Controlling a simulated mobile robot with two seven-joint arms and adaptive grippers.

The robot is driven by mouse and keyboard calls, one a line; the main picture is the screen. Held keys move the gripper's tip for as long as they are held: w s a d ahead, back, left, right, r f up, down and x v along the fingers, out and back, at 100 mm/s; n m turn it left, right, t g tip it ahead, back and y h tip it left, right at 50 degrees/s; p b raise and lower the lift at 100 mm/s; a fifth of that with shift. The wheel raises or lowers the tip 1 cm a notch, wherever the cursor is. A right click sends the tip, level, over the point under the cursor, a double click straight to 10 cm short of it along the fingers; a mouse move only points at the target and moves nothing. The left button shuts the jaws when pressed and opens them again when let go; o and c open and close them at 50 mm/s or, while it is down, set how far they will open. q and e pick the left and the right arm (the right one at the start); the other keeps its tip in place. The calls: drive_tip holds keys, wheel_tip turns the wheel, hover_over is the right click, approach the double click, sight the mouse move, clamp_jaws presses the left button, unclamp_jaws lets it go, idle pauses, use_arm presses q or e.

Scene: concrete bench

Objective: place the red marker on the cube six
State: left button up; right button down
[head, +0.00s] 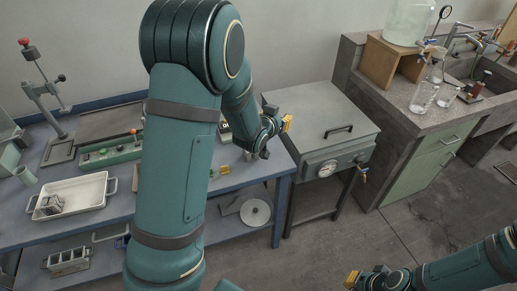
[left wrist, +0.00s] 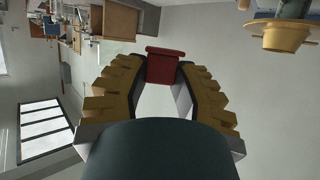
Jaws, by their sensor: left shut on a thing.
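The red marker (left wrist: 165,66) is held between the yellow-padded fingertips of my left gripper (head: 284,124), as the left wrist view shows. In the head view the left gripper is raised above the right end of the blue bench, and the marker cannot be made out there. A small grey block-like thing (head: 51,204) lies in the white tray on the bench; no number can be read on it, so I cannot tell whether it is cube six. My right gripper (head: 352,279) is at the lower right edge over the floor; its fingers are too small to judge.
The white tray (head: 97,187) stands at the bench's left front. A green device (head: 107,153) and a stand with a red knob (head: 43,88) are behind it. A grey oven-like box (head: 325,120) stands right of the bench. My left arm hides the bench's middle.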

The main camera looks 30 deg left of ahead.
use_arm(q)
drive_tip(key=a+f+b, duration=0.1)
drive_tip(key=a+f, duration=0.4)
drive_tip(key=a, duration=0.5)
drive_tip(key=shift+n+y, duration=0.3)
drive_tip(key=shift+y, duration=0.1)
drive_tip(key=f, duration=0.3)
drive_tip(key=f+b, duration=0.1)
drive_tip(key=f, duration=0.5)
drive_tip(key=shift+s+a+f, duration=0.2)
drive_tip(key=shift+s+f, duration=0.1)
drive_tip(key=shift+s, duration=0.1)
drive_tip(key=shift+s, duration=0.1)
drive_tip(key=shift+f+b, duration=0.15)
drive_tip(key=shift+b, duration=0.3)
drive_tip(key=o, duration=0.7)
